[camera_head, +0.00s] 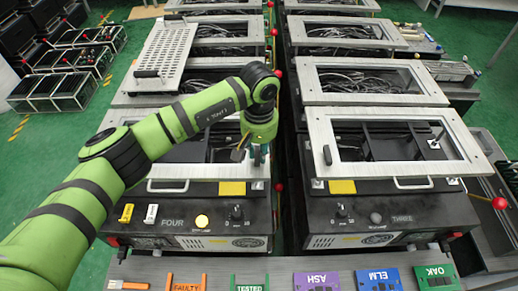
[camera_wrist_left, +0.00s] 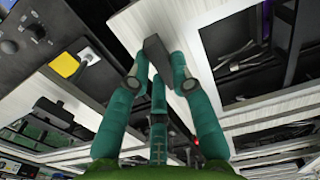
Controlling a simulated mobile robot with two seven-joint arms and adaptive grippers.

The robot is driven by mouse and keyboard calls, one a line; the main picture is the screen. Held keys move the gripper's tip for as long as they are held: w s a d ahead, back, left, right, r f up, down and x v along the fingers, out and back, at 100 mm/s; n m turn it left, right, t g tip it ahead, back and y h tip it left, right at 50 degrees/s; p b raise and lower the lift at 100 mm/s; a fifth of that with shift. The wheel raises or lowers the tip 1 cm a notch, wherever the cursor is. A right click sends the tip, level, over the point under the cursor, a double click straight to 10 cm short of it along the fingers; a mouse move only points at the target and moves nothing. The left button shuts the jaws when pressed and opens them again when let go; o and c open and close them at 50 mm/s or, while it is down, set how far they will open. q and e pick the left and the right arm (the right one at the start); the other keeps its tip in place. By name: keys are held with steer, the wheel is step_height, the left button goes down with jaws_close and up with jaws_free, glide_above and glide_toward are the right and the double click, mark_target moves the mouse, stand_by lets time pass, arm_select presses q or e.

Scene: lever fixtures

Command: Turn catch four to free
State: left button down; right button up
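The unit labelled FOUR (camera_head: 172,222) stands at the front left of the head view, with a lit yellow button (camera_head: 202,221) and a dark knob (camera_head: 236,213) on its front panel. My left gripper (camera_head: 252,155) points down over the front right of its framed lid (camera_head: 180,186). In the left wrist view, the teal fingers of my left gripper (camera_wrist_left: 160,76) stand apart on either side of a dark lever-like piece (camera_wrist_left: 156,50), which may be catch four. I cannot tell whether they touch it. The gripper partly hides this piece in the head view. My right gripper is in neither view.
The unit labelled THREE (camera_head: 403,218) stands to the right, its framed lid (camera_head: 322,150) in place. A red ball knob (camera_head: 279,187) sits between the units. Labelled tags lie along the front ledge, including purple ASH (camera_head: 316,280) and blue ELM (camera_head: 378,278).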

arm_select(q)
steer(key=shift+f+n+b, duration=0.15)
steer(key=shift+n+b, duration=0.25)
steer(key=shift+b, duration=0.3)
steer(key=n+b, duration=0.3)
steer(key=b, duration=0.1)
steer(key=n+b, duration=0.3)
steer(key=b, duration=0.1)
steer(key=shift+w+f+n, duration=0.1)
steer(key=shift+w+n, duration=0.1)
steer(key=shift+n, duration=0.1)
steer(key=shift+a+n+b, duration=0.1)
steer(key=shift+n+b, duration=0.8)
steer(key=n+b, duration=0.3)
steer(key=n, duration=0.2)
steer(key=n+b, duration=0.1)
steer(key=n, duration=0.1)
steer(key=n+b, duration=0.1)
steer(key=shift+a+r+n, duration=0.15)
steer(key=shift+r+n, duration=0.1)
steer(key=shift+n, duration=0.05)
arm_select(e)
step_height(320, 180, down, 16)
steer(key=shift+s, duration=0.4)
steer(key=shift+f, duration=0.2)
